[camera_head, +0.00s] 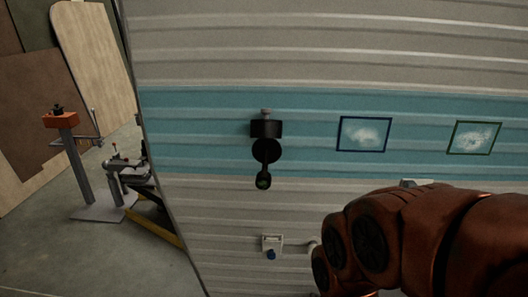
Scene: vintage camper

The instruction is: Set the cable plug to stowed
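A small white box (272,242) is on the lower part of the camper's wall, with a blue round part (271,254) at its underside. I cannot tell whether the blue part is the cable plug or a socket. Above it, a black fixture (266,129) is on the blue stripe, with a round black part and a short piece ending in a dark greenish tip (263,182) hanging below. I cannot tell whether this is the plug or its holder. My red-brown arm fills the lower right; my gripper does not show.
The ribbed camper wall (205,55) fills most of the view. Two framed pictures (363,134) (474,137) are to the right. A pale curved piece (314,247) is partly hidden by my arm. An orange-topped stand (61,120) and machinery stand on the floor at left.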

